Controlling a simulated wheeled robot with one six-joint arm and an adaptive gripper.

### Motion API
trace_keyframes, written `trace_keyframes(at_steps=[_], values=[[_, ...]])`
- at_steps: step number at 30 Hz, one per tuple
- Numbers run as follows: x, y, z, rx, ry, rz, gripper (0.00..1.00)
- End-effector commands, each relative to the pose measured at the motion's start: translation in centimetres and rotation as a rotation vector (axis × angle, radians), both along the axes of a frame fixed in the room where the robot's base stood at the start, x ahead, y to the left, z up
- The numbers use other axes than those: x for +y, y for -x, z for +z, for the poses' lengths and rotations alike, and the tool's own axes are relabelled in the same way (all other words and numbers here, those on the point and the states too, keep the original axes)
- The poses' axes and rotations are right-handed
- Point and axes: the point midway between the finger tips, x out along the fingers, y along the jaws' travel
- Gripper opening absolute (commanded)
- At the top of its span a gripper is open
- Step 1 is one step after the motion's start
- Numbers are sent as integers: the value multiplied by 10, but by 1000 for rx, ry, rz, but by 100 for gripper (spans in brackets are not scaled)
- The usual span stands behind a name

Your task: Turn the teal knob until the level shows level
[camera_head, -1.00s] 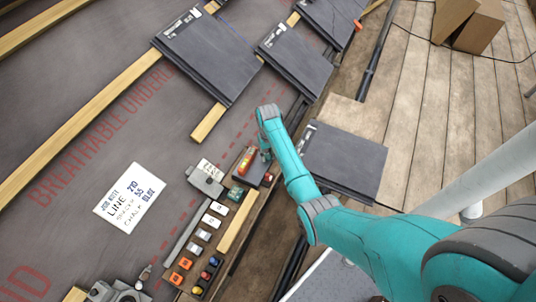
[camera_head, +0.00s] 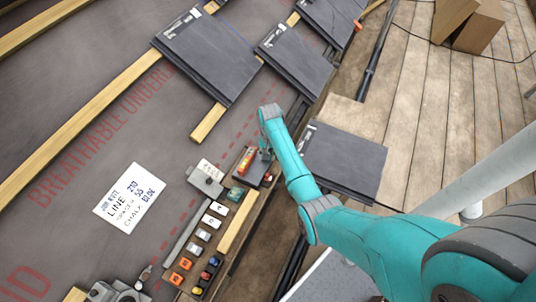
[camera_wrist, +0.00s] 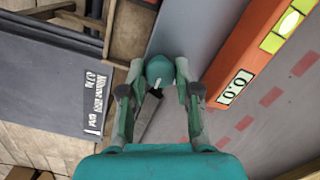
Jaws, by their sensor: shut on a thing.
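The teal knob (camera_wrist: 160,70) is a round head with a white mark, at the centre of the wrist view. My gripper (camera_wrist: 160,78) has one finger on each side of it and is shut on it. In the head view my gripper (camera_head: 266,153) points down beside the level, and the knob is hidden there. The orange level (camera_wrist: 262,50) lies to the right of the knob, with yellow-green vials and a small display (camera_wrist: 235,87) that appears to read 0.0. The level also shows in the head view (camera_head: 247,161).
Dark slates (camera_head: 343,160) lie right of my gripper, with more stacked on battens above.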

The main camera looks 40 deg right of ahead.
Motion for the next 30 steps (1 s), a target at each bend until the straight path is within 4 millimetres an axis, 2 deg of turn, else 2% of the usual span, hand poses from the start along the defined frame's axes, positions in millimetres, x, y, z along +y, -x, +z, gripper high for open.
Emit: trace_keyframes(at_steps=[7, 8, 10, 22, 26, 30], values=[[-1, 2, -2, 4, 1, -2, 0], [-1, 2, -2, 4, 1, -2, 40], [-1, 2, -2, 4, 2, -1, 57], [-1, 0, 4, 1, 1, 0, 57], [-2, -1, 20, -1, 1, 0, 57], [-4, -3, 47, -2, 2, 0, 57]])
